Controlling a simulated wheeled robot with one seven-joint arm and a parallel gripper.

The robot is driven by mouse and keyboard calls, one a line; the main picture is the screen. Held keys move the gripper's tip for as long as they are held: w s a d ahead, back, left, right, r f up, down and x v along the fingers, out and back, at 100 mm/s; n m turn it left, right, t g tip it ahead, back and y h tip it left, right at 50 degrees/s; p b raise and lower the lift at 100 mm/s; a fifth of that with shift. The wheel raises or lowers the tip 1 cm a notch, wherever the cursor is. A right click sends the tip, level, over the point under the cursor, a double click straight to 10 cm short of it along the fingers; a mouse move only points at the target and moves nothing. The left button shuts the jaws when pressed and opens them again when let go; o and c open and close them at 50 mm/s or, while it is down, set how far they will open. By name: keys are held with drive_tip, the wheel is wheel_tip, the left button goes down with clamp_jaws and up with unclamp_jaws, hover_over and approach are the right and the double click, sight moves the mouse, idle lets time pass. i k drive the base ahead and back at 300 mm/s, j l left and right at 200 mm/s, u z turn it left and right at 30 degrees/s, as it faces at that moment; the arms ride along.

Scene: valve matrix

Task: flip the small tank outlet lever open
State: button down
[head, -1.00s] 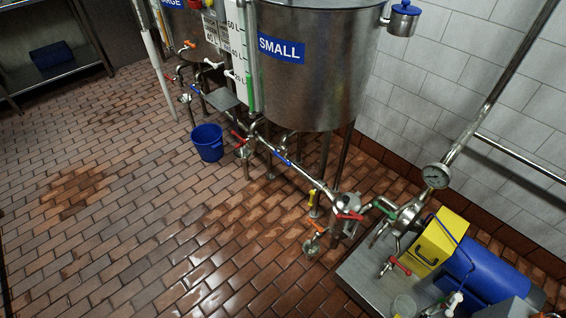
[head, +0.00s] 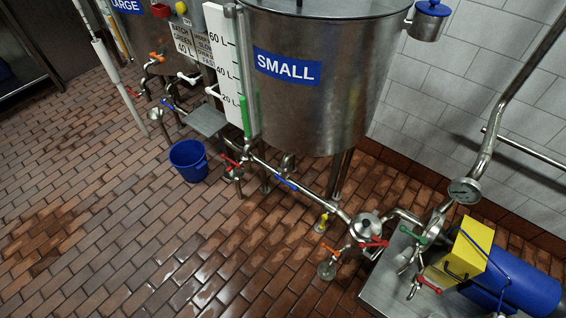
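The small tank (head: 305,115) is a steel cylinder with a blue "SMALL" sign (head: 287,67), at upper centre in the head view. Below it a pipe runs down to the right. A red lever (head: 231,161) sits at the pipe's left end and a blue lever (head: 287,184) lies along the pipe. I cannot tell which of these is the tank's outlet lever, as the labels do not show. My gripper is not in view.
A round steel fitting (head: 366,226) with red and orange levers sits right of centre. A pump with a yellow cover (head: 460,252) and blue motor (head: 515,285) stands lower right. A blue bucket (head: 188,160) stands left of the pipe. The wet brick floor (head: 150,240) is clear in front.

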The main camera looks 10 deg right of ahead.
sight(288, 184)
drive_tip(key=i+j+z, duration=0.25)
drive_tip(key=i+j, duration=0.15)
drive_tip(key=j, duration=0.25)
drive_tip(key=i+j+z, duration=0.1)
drive_tip(key=j, duration=0.25)
drive_tip(key=i+j+z, duration=0.1)
drive_tip(key=i+j, duration=0.15)
drive_tip(key=j, duration=0.15)
